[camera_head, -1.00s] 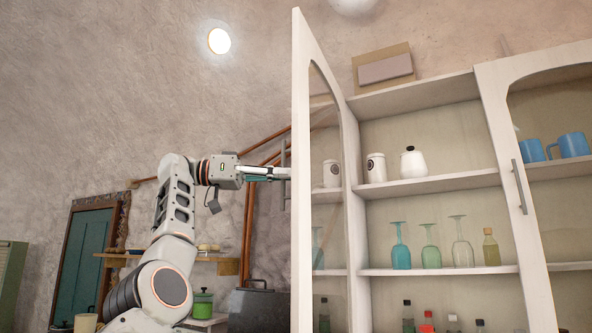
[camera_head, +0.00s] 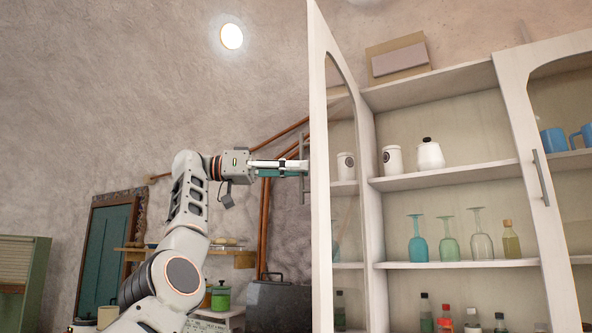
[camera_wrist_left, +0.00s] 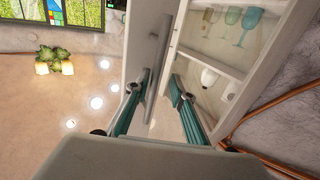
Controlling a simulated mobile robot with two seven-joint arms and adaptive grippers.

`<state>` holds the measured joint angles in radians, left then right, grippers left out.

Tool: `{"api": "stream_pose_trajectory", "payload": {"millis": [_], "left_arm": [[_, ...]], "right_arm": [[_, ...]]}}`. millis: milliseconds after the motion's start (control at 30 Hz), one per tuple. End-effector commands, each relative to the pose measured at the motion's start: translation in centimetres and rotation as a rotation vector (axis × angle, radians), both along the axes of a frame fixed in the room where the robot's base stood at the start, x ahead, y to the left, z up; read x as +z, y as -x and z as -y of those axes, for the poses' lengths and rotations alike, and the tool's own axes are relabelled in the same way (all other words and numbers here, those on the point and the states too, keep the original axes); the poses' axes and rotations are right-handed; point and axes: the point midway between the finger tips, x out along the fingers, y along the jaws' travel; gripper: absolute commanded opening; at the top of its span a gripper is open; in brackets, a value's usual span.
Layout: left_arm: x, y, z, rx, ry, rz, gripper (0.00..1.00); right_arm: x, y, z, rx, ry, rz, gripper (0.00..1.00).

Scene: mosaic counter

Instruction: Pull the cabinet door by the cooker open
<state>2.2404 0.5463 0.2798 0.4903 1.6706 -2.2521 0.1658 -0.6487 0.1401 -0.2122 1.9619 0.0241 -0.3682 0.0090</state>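The white cabinet door (camera_head: 320,200) with a glass pane stands swung out from the cabinet, and the shelves behind it show. Its grey bar handle (camera_head: 304,165) is on the door's outer face; it also shows in the left wrist view (camera_wrist_left: 158,65). My left gripper (camera_head: 306,167) is at the handle, level with the middle shelf. In the left wrist view its teal-padded fingers (camera_wrist_left: 156,88) are apart, with the handle in the gap, closer to the left finger. Firm contact cannot be told. My right gripper is not in view.
The shelves hold white canisters (camera_head: 392,160), upturned glasses (camera_head: 417,240) and bottles (camera_head: 425,312). A second cabinet door (camera_head: 530,130) is to the right. Copper pipes (camera_head: 264,225) run along the wall.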

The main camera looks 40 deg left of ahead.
Motion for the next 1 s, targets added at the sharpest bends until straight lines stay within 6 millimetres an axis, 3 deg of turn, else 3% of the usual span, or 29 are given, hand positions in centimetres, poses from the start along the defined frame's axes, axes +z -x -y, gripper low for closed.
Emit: {"api": "stream_pose_trajectory", "payload": {"millis": [167,533,1000], "left_arm": [[0.0,0.8,-0.9,0.001,0.001,0.001,0.23],[0.1,4.7,-4.7,0.002,0.001,0.001,0.23],[0.0,5.4,-5.4,0.001,-0.001,0.001,0.23]], "right_arm": [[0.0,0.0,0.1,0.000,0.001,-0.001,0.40],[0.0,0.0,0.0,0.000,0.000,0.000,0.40],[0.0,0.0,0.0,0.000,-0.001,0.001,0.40]]}}
